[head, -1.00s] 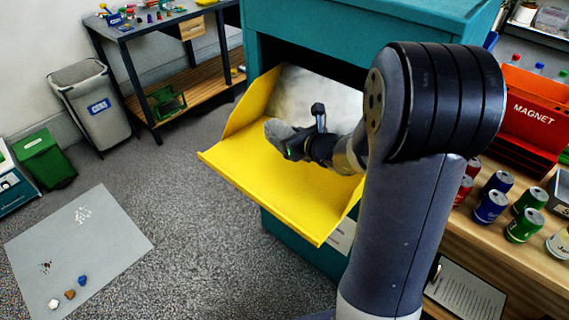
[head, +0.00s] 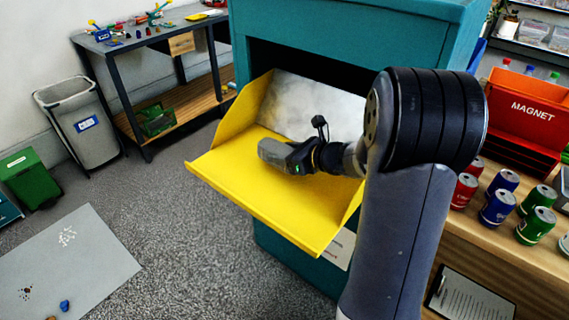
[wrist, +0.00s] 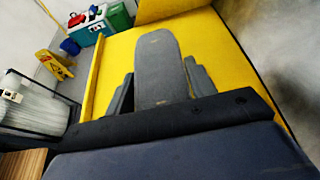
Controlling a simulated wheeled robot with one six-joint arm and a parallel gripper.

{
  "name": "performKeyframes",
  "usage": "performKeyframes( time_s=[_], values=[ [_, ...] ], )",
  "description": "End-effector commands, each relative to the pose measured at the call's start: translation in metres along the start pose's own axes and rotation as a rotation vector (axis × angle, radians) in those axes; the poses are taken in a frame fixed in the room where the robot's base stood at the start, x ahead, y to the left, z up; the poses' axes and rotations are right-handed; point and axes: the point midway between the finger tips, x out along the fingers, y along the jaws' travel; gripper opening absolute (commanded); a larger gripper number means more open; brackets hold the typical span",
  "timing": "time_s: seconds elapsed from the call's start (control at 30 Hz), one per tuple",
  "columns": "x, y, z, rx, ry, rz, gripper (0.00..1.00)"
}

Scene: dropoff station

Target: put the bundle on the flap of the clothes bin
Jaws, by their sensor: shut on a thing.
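The teal clothes bin (head: 345,32) stands in the middle of the head view with its yellow flap (head: 300,215) folded out like a tray. My gripper (head: 285,155) is over the flap and shut on the grey bundle (head: 270,151). In the wrist view the bundle (wrist: 158,65) is a long grey shape with a rounded end, sticking out between the two dark fingers of my gripper (wrist: 160,88). Yellow flap surface (wrist: 120,55) lies behind and around it. I cannot tell whether the bundle touches the flap.
A wooden counter with several cans (head: 498,207) and a red MAGNET box (head: 520,110) stands at right. At left are a grey waste bin (head: 85,125), a green bin (head: 32,178) and a workbench (head: 150,35). The flap has raised side walls; its front part is bare.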

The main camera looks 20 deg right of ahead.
Motion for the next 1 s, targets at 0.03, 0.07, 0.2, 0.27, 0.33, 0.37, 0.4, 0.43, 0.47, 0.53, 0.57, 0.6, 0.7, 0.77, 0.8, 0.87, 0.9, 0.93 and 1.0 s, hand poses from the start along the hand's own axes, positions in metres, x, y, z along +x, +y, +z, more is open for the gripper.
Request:
performKeyframes(
  time_s=[0.03,0.07,0.2,0.27,0.33,0.37,0.4,0.43,0.47,0.53,0.57,0.6,0.7,0.77,0.8,0.87,0.9,0.93,1.0],
  values=[
    [0.004,0.000,-0.010,0.003,0.002,0.002,0.26],
    [0.006,0.000,-0.014,0.004,0.001,0.001,0.26],
    [0.011,0.000,-0.026,0.001,0.000,0.001,0.26],
    [0.011,0.000,-0.027,0.001,-0.001,0.000,0.26],
    [0.011,0.000,-0.026,0.000,-0.001,0.000,0.26],
    [0.011,0.000,-0.026,0.000,-0.001,0.000,0.26],
    [0.011,0.000,-0.026,0.000,-0.001,0.000,0.26],
    [0.011,0.000,-0.026,0.000,-0.001,0.000,0.26],
    [0.011,0.000,-0.026,0.000,-0.001,0.000,0.26],
    [0.012,0.000,-0.029,0.000,0.000,0.000,0.26],
    [0.013,0.000,-0.030,0.000,0.000,0.000,0.26],
    [0.013,0.000,-0.031,0.000,0.000,0.000,0.26],
    [0.012,0.000,-0.029,0.000,0.000,0.000,0.61],
    [0.012,0.000,-0.029,0.000,0.000,0.000,0.66],
    [0.012,0.000,-0.029,0.000,0.000,0.000,0.69],
    [0.012,0.000,-0.029,0.000,0.000,0.000,0.74],
    [0.012,0.000,-0.029,0.000,0.000,0.000,0.74],
    [0.012,0.000,-0.029,0.000,0.000,0.000,0.74],
    [0.012,0.000,-0.029,0.000,0.000,0.000,0.74]
  ],
)
